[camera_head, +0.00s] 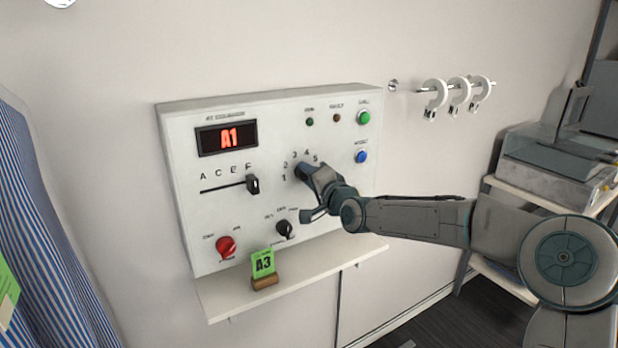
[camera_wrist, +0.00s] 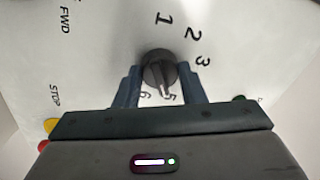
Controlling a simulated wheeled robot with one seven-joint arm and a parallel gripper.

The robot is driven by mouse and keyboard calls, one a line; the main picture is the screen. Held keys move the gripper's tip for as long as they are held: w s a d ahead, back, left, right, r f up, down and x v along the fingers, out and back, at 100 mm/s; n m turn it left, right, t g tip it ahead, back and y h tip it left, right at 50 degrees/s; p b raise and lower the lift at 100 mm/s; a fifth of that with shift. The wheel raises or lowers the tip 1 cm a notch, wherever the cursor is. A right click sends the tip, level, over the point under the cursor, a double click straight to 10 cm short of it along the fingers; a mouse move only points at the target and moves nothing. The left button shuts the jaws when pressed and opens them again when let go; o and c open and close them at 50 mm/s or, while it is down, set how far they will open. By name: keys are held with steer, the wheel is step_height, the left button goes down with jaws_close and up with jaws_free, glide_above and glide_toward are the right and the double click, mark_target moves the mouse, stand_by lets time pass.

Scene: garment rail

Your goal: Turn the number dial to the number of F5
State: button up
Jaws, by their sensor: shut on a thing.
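The number dial (camera_wrist: 156,66) is a dark round knob on the white control panel (camera_head: 180,190). In the wrist view its pale pointer aims down, close to the printed 5. My gripper (camera_wrist: 160,74) is shut on the dial, one finger on each side. In the head view my gripper (camera_head: 312,174) hides most of the dial and the numbers past 5. The red display (camera_head: 229,138) reads A1. The letter slider's black knob (camera_head: 253,185) sits at the right end of its slot, under F.
A red knob (camera_head: 226,246) and a black knob (camera_head: 285,229) sit low on the panel. A green A3 card (camera_head: 263,263) stands on the shelf (camera_head: 225,301) below. Green (camera_head: 363,118) and blue (camera_head: 361,156) buttons are at right.

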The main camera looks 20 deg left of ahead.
steer(key=shift+f, duration=0.1)
steer(key=o, duration=1)
steer(key=b+v, duration=0.1)
steer(key=v, duration=1.2)
steer(key=shift+s+d+b, duration=0.25)
steer(key=shift+s+b, duration=0.05)
steer(key=shift+b, duration=0.05)
